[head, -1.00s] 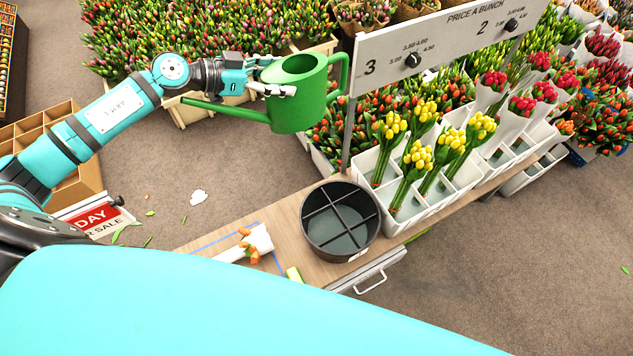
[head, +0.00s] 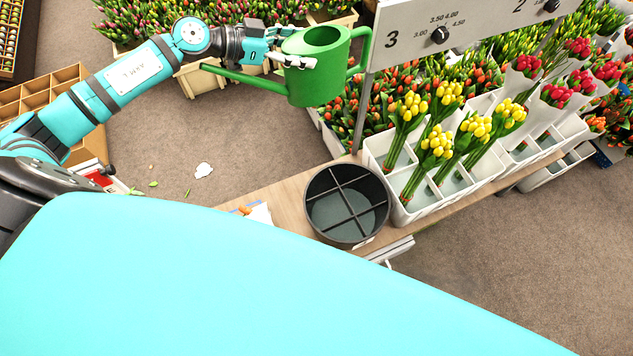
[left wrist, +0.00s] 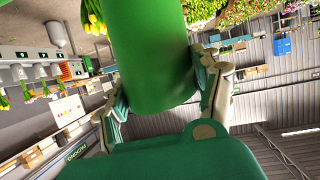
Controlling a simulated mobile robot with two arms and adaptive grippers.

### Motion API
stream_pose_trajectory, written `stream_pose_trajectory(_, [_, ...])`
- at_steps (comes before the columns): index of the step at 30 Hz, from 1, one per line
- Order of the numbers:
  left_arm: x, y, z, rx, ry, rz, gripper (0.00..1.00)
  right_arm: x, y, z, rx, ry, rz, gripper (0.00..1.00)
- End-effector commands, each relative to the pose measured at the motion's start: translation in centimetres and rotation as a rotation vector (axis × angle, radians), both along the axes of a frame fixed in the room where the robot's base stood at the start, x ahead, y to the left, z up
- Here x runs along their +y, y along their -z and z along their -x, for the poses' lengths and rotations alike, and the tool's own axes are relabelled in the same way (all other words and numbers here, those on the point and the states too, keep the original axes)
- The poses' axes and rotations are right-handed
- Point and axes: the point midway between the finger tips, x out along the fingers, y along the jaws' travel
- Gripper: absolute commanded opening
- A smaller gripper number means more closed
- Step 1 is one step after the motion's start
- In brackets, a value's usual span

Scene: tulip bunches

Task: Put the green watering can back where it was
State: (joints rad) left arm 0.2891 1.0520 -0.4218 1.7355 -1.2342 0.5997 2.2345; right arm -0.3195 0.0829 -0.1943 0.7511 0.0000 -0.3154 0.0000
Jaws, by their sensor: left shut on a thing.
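The green watering can (head: 318,72) is up in the air in the head view, upright, its spout to the left and its handle to the right. My left gripper (head: 296,62) is shut on the can's body. In the left wrist view the can (left wrist: 155,50) fills the middle, between the two fingers of the left gripper (left wrist: 163,85). The can hangs above and behind the bench, to the left of the price sign's post. My right gripper is in neither view.
A round black divided bucket (head: 347,204) stands on the wooden bench (head: 285,204). White bins (head: 425,200) with yellow tulips stand to its right. The price sign (head: 460,30) is close to the can's handle. A wooden compartment box (head: 62,88) is at left.

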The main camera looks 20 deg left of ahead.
Motion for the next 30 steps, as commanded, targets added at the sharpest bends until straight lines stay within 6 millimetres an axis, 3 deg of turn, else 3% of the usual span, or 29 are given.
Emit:
stream_pose_trajectory(1, [0.0,1.7,0.0,-0.001,0.000,0.001,0.09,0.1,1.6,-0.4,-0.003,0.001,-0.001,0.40])
stream_pose_trajectory(12, [0.0,10.8,0.0,-0.002,-0.001,0.001,0.09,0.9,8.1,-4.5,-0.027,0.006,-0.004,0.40])
stream_pose_trajectory(30, [0.0,25.0,0.0,-0.002,-0.001,0.001,0.09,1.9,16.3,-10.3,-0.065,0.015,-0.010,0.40])
